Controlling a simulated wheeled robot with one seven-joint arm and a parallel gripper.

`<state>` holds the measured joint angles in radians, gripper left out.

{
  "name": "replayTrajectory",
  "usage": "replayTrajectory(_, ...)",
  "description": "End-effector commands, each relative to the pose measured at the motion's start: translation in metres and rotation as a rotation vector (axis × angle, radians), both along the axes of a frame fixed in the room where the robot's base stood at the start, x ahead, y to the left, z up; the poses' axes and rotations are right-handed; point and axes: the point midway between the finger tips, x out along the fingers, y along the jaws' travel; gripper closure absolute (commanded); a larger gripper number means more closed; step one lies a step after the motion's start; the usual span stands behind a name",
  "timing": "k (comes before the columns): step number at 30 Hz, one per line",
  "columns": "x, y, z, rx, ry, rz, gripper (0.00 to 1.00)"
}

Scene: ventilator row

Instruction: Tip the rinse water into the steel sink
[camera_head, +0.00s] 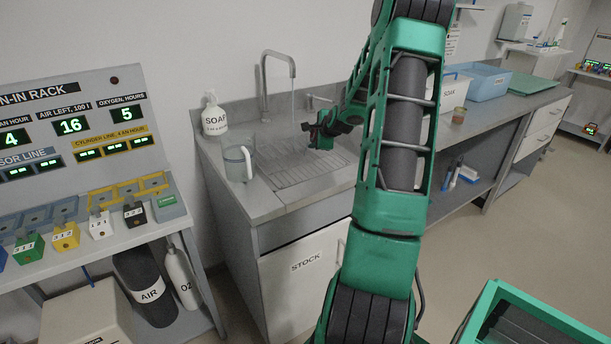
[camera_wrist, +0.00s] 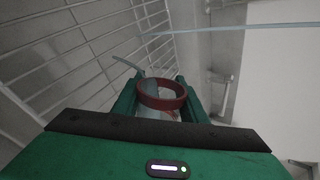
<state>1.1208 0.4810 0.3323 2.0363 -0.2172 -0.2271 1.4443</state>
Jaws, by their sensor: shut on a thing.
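The steel sink (camera_head: 296,173) is set in the counter, with a ridged bottom and a tall tap (camera_head: 266,85) behind it. A thin stream of water falls from the tap's spout. My gripper (camera_head: 316,132) is over the sink, near the stream. In the wrist view my gripper (camera_wrist: 160,100) is shut on a vessel with a red ring (camera_wrist: 160,95) and a pale, clear body. Most of the vessel is hidden by my fingers and wrist, and I cannot tell its tilt or its water level. A thin grey tube or rod shows beside it.
A clear jug (camera_head: 237,163) and a white soap bottle (camera_head: 214,117) stand left of the sink. Right of my arm are a small brownish cup (camera_head: 459,115) and a blue bin (camera_head: 480,82). A labelled rack (camera_head: 75,110) stands at the left.

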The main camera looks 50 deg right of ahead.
Motion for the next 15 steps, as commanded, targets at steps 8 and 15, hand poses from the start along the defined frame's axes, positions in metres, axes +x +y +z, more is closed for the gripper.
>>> replayTrajectory(8, 0.0011, 0.0013, 0.0007, -0.021, 0.014, 0.000, 0.86)
replayTrajectory(15, 0.0016, 0.0024, 0.0011, -0.039, 0.026, -0.001, 0.86)
